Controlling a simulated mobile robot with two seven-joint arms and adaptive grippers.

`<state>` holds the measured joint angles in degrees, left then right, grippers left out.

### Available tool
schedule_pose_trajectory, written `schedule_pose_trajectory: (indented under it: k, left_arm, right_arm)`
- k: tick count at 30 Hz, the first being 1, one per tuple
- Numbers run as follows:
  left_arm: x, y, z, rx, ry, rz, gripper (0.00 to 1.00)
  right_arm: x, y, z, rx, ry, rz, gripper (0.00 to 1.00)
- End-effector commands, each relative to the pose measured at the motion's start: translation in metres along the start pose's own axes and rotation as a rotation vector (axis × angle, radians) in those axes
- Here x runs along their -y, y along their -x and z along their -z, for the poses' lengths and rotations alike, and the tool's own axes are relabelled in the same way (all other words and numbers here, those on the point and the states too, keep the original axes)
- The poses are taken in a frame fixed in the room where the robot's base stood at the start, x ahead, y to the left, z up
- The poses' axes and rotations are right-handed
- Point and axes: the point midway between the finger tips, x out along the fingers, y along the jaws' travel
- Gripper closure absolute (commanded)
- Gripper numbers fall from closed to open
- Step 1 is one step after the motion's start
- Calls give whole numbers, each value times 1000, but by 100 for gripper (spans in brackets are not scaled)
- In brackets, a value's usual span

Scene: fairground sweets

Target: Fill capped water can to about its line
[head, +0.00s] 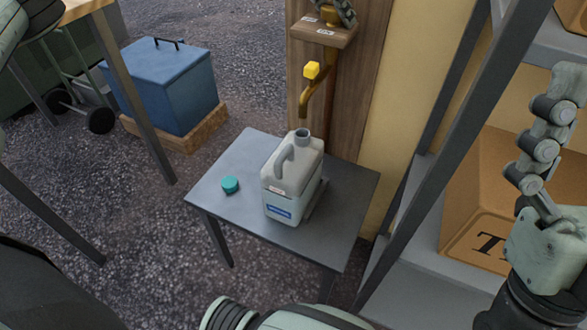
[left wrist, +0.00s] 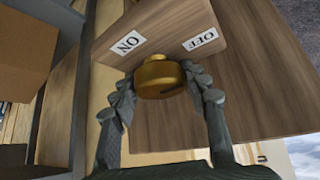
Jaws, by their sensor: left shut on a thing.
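The pale grey water can (head: 290,180) stands upright on the small table, its neck uncovered under the brass spout (head: 304,108). I see no clear water stream, and the level inside cannot be told. A teal cap (head: 230,184) lies on the table left of the can. My left gripper (head: 342,10) is at the wooden shelf above the spout; in the left wrist view (left wrist: 162,82) its fingers are shut on a round brass knob (left wrist: 160,72), between labels ON and OFF. My right gripper (head: 545,150) is at the right edge, apart from the can; its opening is unclear.
The grey table (head: 225,208) has bare room left and in front of the can. A metal shelf rack with a cardboard box (head: 475,215) stands right. A blue cooler (head: 165,85) is at the back left.

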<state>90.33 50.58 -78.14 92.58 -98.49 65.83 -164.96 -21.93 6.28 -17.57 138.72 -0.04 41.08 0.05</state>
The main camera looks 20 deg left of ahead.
Motion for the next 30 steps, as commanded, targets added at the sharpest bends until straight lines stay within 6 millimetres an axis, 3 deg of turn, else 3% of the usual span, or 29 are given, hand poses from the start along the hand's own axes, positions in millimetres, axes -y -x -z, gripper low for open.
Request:
schedule_pose_trajectory:
  k: [8, 18, 30]
  left_arm:
    - [1, -2, -2, 2, 25, 26, 85]
    - [0, -2, -2, 3, 211, 166, 85]
    - [1, -2, -2, 5, 242, 186, 85]
  right_arm:
    - [0, 6, -2, 0, 0, 0, 0]
    - [0, 22, -9, 0, 0, 0, 0]
    - [0, 22, -9, 0, 0, 0, 0]
